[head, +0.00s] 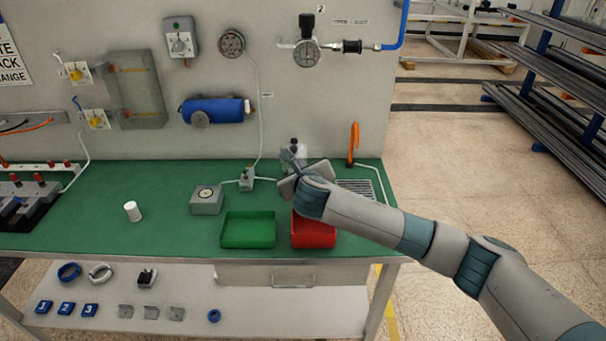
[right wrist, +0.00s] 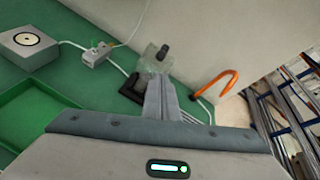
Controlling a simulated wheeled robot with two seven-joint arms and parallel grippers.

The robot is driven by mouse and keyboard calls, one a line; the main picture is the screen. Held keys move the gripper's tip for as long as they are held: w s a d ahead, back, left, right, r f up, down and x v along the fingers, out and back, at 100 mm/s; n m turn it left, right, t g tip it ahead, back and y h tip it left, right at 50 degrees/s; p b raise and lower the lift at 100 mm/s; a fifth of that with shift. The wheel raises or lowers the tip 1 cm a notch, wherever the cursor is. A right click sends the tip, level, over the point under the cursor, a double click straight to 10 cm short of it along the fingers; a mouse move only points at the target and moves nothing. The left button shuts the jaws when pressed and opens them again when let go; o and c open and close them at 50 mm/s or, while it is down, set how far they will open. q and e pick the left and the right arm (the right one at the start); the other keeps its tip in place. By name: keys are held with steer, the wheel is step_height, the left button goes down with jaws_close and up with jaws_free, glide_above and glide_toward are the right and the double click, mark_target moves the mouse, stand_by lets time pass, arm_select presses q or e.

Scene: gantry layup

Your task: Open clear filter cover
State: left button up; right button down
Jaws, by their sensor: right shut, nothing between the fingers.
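A small clear housing with a dark knob on top (right wrist: 156,60), which I take for the filter cover, stands at the back of the green bench. It also shows in the head view (head: 297,150), partly behind my right gripper. A black part (right wrist: 131,90) is at its base. My right gripper (head: 288,157) is shut and empty. In the right wrist view its fingers (right wrist: 161,86) point at the housing and overlap its lower part. I cannot tell whether they touch it. The cover appears closed, but its hinge or seam is too small to see. My left gripper is not in view.
An orange hooked handle (head: 353,143) stands right of the housing by a grate (head: 357,187). A green tray (head: 248,231) and a red tray (head: 314,238) are in front. A grey gauge box (head: 207,201) and a white cup (head: 132,211) stand left. A translucent box (head: 137,90) is on the wall.

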steer(key=b+v, duration=0.1)
steer(key=v, duration=0.5)
steer(key=shift+s, duration=0.1)
